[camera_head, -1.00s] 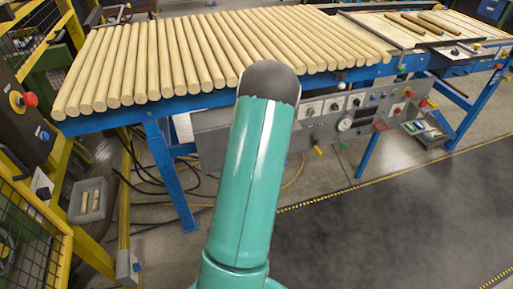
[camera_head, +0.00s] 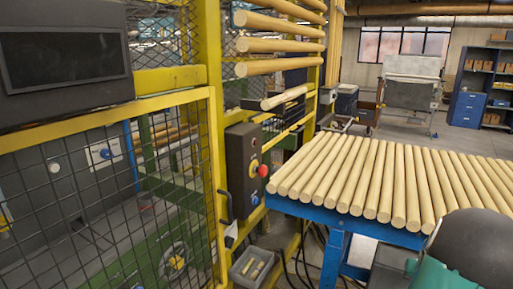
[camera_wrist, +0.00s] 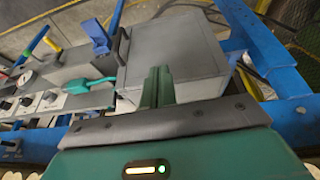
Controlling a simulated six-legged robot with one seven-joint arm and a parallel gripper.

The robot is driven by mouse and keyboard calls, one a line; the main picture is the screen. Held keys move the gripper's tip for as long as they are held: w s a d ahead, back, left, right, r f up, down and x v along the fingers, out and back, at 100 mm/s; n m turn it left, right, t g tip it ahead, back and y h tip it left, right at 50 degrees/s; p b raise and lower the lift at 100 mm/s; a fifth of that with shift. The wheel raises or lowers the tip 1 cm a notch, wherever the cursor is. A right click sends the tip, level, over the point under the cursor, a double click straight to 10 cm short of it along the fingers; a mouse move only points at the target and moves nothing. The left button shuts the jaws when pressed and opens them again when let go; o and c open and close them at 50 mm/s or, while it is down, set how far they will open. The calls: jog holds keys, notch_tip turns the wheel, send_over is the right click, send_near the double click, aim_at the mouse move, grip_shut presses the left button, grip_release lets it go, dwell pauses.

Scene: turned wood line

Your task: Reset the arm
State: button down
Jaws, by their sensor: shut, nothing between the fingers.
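My gripper (camera_wrist: 158,74) shows in the wrist view, with its green fingers together and nothing between them. Beyond the fingers in that view are a grey box (camera_wrist: 190,48) and the blue frame (camera_wrist: 277,60) of the table. In the head view only a dark rounded joint and a green link of my arm show at the lower right corner. My gripper is outside the head view.
Wooden rods (camera_head: 365,180) lie side by side on a blue table (camera_head: 335,215). A yellow-framed mesh fence (camera_head: 110,195) and a control box with a red button (camera_head: 262,170) stand at left. A grey bin (camera_head: 252,268) sits low beside them. Open floor shows behind the table.

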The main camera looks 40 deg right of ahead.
jog(key=w+a+r+n+t, duration=0.1)
jog(key=w+a+r+n, duration=0.1)
jog(key=w+a+r, duration=0.6)
jog(key=w+a+r+n, duration=0.3)
jog(key=w+a+r, duration=0.1)
jog(key=w+a, duration=0.65)
jog(key=w+a+r+n+t, duration=0.1)
jog(key=w+a+r+n, duration=0.15)
jog(key=a, duration=0.65)
jog(key=w+a+r+n, duration=0.1)
jog(key=a+r, duration=0.3)
jog(key=a, duration=0.6)
jog(key=s+a+r+n+t+y, duration=0.1)
jog(key=s+a, duration=0.3)
jog(key=a, duration=0.6)
jog(key=s+a+r+n+t+y, duration=0.1)
jog(key=s+a+n+y, duration=0.1)
jog(key=a, duration=0.8)
jog(key=shift+s+a+n+y, duration=0.35)
jog(key=shift+s+n, duration=0.3)
jog(key=shift+s, duration=0.6)
jog(key=shift+d, duration=0.25)
